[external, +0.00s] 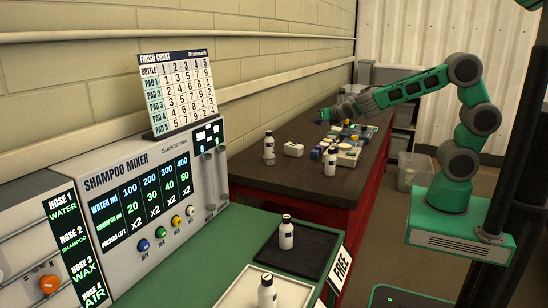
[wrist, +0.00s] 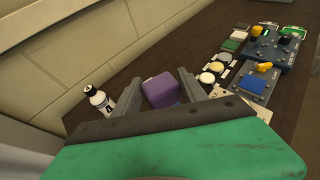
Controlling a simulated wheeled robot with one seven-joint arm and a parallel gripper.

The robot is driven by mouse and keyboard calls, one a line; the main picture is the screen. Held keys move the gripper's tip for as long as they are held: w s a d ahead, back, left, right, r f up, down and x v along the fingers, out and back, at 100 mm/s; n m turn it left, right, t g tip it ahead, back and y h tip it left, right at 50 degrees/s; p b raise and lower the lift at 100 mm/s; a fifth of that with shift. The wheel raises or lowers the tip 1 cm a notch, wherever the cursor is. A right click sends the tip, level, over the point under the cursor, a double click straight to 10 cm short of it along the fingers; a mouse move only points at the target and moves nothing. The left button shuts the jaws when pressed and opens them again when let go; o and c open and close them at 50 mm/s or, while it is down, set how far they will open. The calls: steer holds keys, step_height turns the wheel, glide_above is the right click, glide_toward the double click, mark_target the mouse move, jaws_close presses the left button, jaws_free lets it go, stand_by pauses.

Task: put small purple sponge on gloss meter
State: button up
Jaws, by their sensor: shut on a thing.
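The small purple sponge (wrist: 162,90) is between the two fingers of my gripper (wrist: 161,84) in the wrist view. The gripper is shut on it, and the fingers hide part of its sides. In the external view my gripper (external: 330,115) is held above the far part of the dark bench, over the cluster of small items. The sponge is too small to make out there. I cannot tell for sure which device is the gloss meter.
A white bottle (wrist: 98,97) with a dark cap stands left of the gripper. Blue-grey devices (wrist: 257,82) with knobs and several pads (wrist: 215,66) crowd the right. Two bottles (external: 268,146) (external: 330,161) stand on the bench (external: 250,172), whose near left part is clear.

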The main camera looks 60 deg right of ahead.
steer(key=w+d, duration=0.2)
steer(key=d, duration=0.1)
steer(key=p, duration=0.3)
glide_above(294, 145)
steer(key=shift+m+g+h, duration=0.3)
step_height(294, 145, down, 9)
steer(key=shift+s+d+f, duration=0.1)
steer(key=shift+d, duration=0.05)
steer(key=shift+w+f, duration=0.2)
steer(key=shift+f, duration=0.05)
step_height(294, 145, down, 3)
steer(key=shift+w+d+f+p, duration=0.1)
steer(key=shift+w+p, duration=0.05)
steer(key=shift+p, duration=0.4)
steer(key=shift+f, duration=0.1)
steer(key=o, duration=1.3)
